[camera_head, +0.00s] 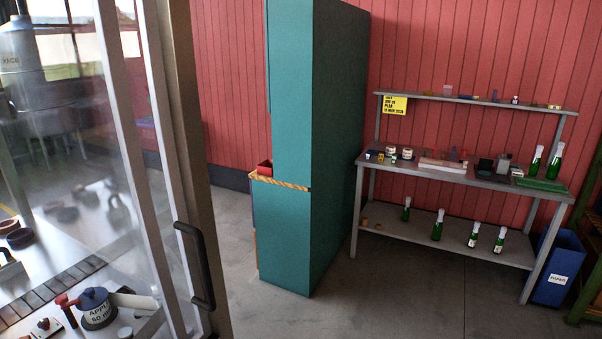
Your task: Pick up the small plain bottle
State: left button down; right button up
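Several green bottles with pale tops stand upright at a grey workbench across the room. On its lower shelf, one bottle (406,211) at the left looks the smallest. A taller bottle (437,229) is to its right. Two more, one bottle (474,238) and another bottle (499,243), stand further right and show pale labels. Two bottles, one (535,163) and another (554,165), stand on the worktop near a green mat. The bottles are too small in view to tell for sure which is plain. Neither of my grippers is in view.
A tall teal cabinet (335,150) stands between a glazed door with a dark handle (197,265) and the workbench (440,172). A blue bin (560,268) stands right of the bench. Grey floor (400,300) in front of the bench is clear.

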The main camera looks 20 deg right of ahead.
aim_at(536, 163)
jog(key=i+l+z, duration=0.25)
jog(key=l, duration=0.25)
jog(key=i+l+z, duration=0.2)
jog(key=i+l, duration=0.2)
jog(key=i, duration=0.15)
jog(key=i+l+z, duration=0.25)
jog(key=i+l, duration=0.15)
jog(key=i+l+z, duration=0.25)
jog(key=i, duration=0.25)
jog(key=i+l+z, duration=0.25)
jog(key=i, duration=0.25)
jog(key=k+j, duration=0.05)
jog(key=j, duration=0.05)
